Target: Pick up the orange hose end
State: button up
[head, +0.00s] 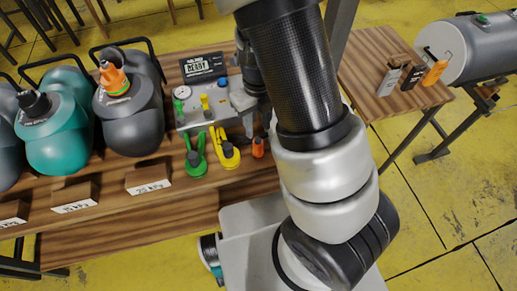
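A small orange hose end (258,148) stands on the wooden table, to the right of a yellow one (226,153) and a green one (196,158). My gripper (258,122) points down just above the orange hose end. Its fingers look apart with nothing between them, though my arm hides part of the gripper. The fingertips look close to the top of the orange hose end; whether they touch it I cannot tell.
A grey metal panel (192,120) with a gauge and colored fittings stands behind the hose ends. Teal (62,140) and dark (130,125) inflatables stand at left, the dark one with an orange nozzle. A side table (375,65) stands at right.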

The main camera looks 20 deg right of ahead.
aim_at(258, 140)
notch_tip(258, 140, down, 10)
jog(key=shift+w+d+r+b, duration=0.1)
jog(key=shift+w+b, duration=0.05)
jog(key=shift+b, duration=0.95)
jog(key=c, duration=0.8)
